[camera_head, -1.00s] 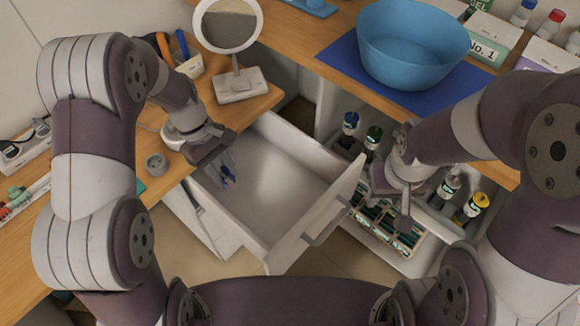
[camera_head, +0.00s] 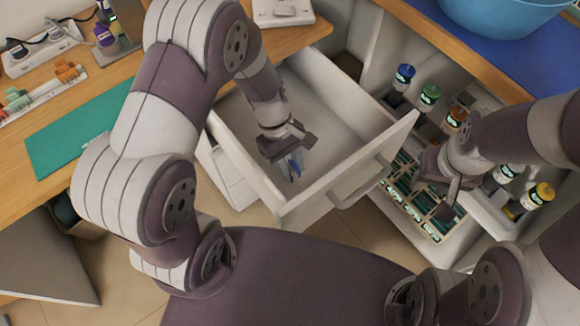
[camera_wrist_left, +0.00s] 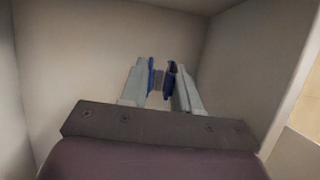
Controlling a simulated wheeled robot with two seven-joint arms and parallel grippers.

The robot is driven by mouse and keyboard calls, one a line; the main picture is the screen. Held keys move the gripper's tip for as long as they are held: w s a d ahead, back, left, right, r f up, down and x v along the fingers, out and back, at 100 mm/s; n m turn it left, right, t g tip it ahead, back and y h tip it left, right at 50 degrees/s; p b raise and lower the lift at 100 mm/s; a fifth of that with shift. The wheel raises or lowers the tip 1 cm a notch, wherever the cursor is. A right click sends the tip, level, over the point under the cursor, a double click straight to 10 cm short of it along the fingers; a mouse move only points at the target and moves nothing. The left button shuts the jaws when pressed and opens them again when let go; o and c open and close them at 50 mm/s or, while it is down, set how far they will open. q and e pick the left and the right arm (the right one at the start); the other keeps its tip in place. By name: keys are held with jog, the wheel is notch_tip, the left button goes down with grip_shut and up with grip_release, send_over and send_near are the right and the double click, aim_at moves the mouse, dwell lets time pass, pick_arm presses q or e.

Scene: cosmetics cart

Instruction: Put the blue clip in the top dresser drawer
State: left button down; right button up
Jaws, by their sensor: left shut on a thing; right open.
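The top dresser drawer (camera_head: 345,180) is pulled open, with its white walls and pale floor in view. My left gripper (camera_head: 293,167) is inside the drawer outline, near the front left wall. It is shut on the blue clip (camera_head: 292,170), which is mostly hidden by the gripper in the head view. In the left wrist view, my left gripper (camera_wrist_left: 159,82) has the blue clip (camera_wrist_left: 151,77) between its fingers, with drawer walls around it. I cannot tell whether the clip touches the drawer floor. My right gripper (camera_head: 447,205) is open and empty, right of the drawer front.
A cart with several capped bottles (camera_head: 429,96) and a slotted box (camera_head: 410,205) stands right of the drawer. A blue bowl (camera_head: 500,12) is at the top right. A green mat (camera_head: 75,135) lies on the desk at left. The rest of the drawer looks empty.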

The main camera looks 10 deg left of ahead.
pick_arm(q)
notch_tip(320, 180, down, 5)
jog(key=shift+r+b, duration=0.15)
jog(key=shift+b, duration=0.6)
jog(key=c, duration=0.8)
grip_release()
jog(key=p+v, duration=0.4)
jog(key=v, duration=0.8)
jog(key=shift+s+a+r+m+t+y, duration=0.65)
jog(key=shift+s+a+r+m, duration=0.4)
jog(key=shift+m, duration=0.75)
jog(key=shift+s+a+r+m+t+y, duration=0.65)
jog(key=shift+r+m, duration=0.7)
jog(key=shift+m, duration=0.45)
jog(key=shift+s+a+r+m+t+y, duration=0.5)
jog(key=shift+s+a+r+m+t, duration=0.45)
jog(key=shift+m, duration=0.85)
jog(key=shift+d+r, duration=0.15)
jog(key=shift+r, duration=0.05)
